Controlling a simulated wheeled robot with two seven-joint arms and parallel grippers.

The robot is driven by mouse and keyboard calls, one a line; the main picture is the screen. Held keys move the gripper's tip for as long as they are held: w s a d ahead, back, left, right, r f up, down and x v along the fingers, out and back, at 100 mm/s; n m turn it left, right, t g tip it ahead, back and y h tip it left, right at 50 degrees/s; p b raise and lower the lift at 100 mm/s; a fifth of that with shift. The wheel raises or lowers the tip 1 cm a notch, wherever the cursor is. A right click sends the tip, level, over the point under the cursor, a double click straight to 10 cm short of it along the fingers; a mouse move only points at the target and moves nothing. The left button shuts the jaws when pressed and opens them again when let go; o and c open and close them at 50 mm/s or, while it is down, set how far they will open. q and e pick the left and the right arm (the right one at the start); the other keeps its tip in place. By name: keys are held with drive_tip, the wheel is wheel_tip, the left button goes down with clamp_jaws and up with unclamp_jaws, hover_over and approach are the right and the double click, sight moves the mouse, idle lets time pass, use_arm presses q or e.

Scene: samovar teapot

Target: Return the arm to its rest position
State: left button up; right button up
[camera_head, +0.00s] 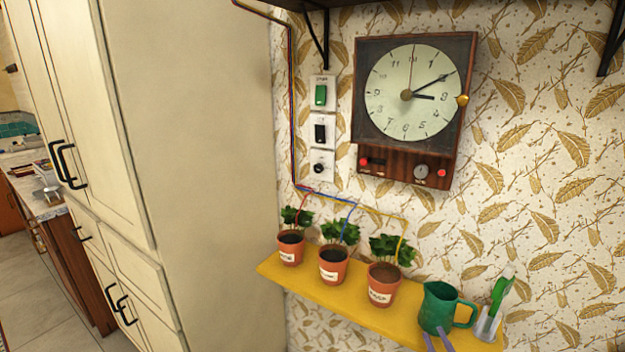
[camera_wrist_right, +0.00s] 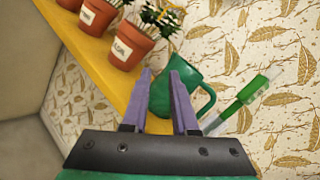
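My right gripper (camera_head: 438,342) shows only by its purple fingertips at the bottom edge of the head view, just below and in front of a green jug (camera_head: 443,305). In the right wrist view the two purple fingers of the gripper (camera_wrist_right: 163,98) are spread apart with nothing between them gripped. The jug (camera_wrist_right: 195,97) stands beyond the fingers, partly hidden by the right one. I cannot tell from these views whether a finger touches it. My left gripper is in neither view.
Above hang a wall clock (camera_head: 412,105) and several switches (camera_head: 321,130). A tall cream cabinet (camera_head: 190,150) stands at left.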

drive_tip(key=s+a+f+n+g+y, duration=0.35)
drive_tip(key=a+n, duration=0.35)
drive_tip(key=n, duration=0.4)
drive_tip(key=s+a+f+n+g+y, duration=0.2)
drive_tip(key=a+n+g+y, duration=0.4)
drive_tip(key=n, duration=0.5)
drive_tip(key=s+d+f+n+g+h, duration=0.4)
drive_tip(key=s+d+n+g+h, duration=0.2)
drive_tip(key=s+n+h, duration=0.35)
drive_tip(key=s+f+g, duration=0.1)
drive_tip(key=s+f, duration=0.2)
drive_tip(key=f, duration=2)
drive_tip(key=s+d+f+n+g, duration=0.1)
drive_tip(key=s+d+f, duration=0.2)
drive_tip(key=s+f, duration=1.1)
drive_tip(key=s, duration=0.3)
drive_tip(key=shift+f+y, duration=0.3)
drive_tip(key=shift+f, duration=0.05)
drive_tip(key=shift+g, duration=0.25)
